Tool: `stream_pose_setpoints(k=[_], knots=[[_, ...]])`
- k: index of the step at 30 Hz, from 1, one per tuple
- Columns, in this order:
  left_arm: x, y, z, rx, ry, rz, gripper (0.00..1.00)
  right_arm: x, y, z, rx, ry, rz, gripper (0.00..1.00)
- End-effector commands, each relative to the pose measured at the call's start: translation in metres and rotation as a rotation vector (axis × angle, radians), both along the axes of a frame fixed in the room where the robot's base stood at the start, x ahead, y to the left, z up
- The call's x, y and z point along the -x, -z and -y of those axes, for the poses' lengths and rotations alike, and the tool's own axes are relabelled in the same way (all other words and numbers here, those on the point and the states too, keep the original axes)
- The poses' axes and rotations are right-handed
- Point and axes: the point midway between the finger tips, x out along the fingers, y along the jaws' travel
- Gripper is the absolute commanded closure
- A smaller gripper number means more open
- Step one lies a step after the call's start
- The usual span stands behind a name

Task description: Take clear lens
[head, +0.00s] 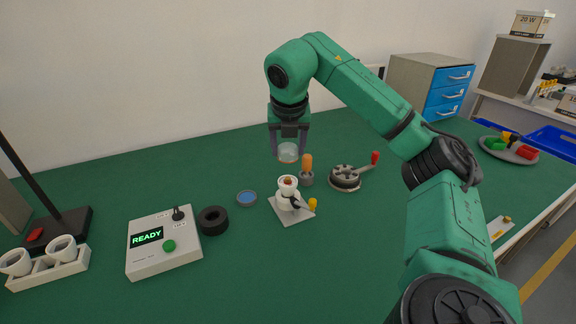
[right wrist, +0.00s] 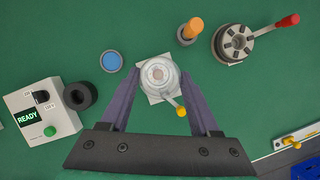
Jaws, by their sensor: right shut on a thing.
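The clear lens (head: 288,153) is a small see-through disc with a faint reddish rim. My right gripper (head: 288,156) is shut on it and holds it up above the green table. In the right wrist view the lens (right wrist: 157,73) sits between the two fingertips, in front of a white socket stand on a pale square base (right wrist: 150,97). In the head view that white stand (head: 287,190) is below the gripper, with a yellow-knobbed lever. My left gripper is not in view.
A blue lens disc (head: 247,198), a black ring (head: 213,220) and a control box showing READY (head: 162,243) lie left of the stand. An orange-handled tool (head: 307,168) and a round fixture with a red-knobbed crank (head: 345,178) stand right. A rack with white cups (head: 48,272) is far left.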

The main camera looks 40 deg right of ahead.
Motion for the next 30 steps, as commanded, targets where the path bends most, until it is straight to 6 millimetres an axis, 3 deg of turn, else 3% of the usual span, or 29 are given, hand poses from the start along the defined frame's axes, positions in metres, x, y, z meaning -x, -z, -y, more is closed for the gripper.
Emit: stream_pose_setpoints(k=[1,3,4,6,9,30], knots=[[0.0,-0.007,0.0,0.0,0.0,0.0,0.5,-0.001,-0.025,-0.002,-0.004,-0.003,0.006,0.88],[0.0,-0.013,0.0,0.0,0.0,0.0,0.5,-0.001,-0.054,-0.002,-0.004,-0.004,0.006,0.88],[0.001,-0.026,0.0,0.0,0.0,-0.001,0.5,-0.001,-0.071,-0.001,-0.002,-0.001,0.005,0.88],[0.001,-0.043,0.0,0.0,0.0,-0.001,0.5,0.0,-0.097,0.0,-0.001,-0.001,0.003,0.88],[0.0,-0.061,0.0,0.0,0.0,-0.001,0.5,0.0,-0.119,0.0,0.0,-0.002,0.002,0.88],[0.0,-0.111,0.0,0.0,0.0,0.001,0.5,0.0,-0.169,0.0,0.001,-0.002,-0.001,0.88]])
